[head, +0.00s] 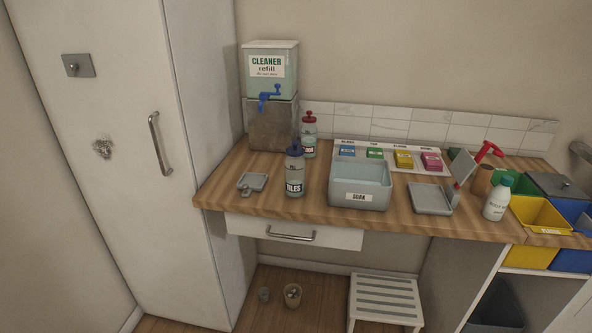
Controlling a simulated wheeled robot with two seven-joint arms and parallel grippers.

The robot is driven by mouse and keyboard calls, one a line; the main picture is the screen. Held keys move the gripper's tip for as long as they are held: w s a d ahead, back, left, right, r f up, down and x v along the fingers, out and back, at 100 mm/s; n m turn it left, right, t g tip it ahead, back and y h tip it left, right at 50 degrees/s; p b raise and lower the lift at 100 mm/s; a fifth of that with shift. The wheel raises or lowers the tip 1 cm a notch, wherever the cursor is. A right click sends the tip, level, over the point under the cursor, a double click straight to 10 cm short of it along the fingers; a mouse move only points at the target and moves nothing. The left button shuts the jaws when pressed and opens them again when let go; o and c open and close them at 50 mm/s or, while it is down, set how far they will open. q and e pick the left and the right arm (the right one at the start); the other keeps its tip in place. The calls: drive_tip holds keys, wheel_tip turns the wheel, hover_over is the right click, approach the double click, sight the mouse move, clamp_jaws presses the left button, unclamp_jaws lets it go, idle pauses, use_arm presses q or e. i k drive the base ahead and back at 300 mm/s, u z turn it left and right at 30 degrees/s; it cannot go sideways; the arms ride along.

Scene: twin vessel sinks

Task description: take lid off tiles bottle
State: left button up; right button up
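The tiles bottle (295,175) stands upright on the wooden counter, left of the middle. It is a clear bottle with a label reading "TILES". Its dark blue lid (295,150) sits on its top. Neither of my grippers shows in the head view.
A red-lidded bottle (309,135) stands just behind. The cleaner dispenser (271,75) with a blue tap is behind left. A small grey tray (253,183) lies left, the soak tub (360,196) right. A white bottle (497,201) stands far right. The counter's front strip is clear.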

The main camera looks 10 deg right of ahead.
sight(295, 150)
drive_tip(key=u, duration=0.2)
drive_tip(key=i, duration=1.15)
drive_tip(key=u, duration=0.2)
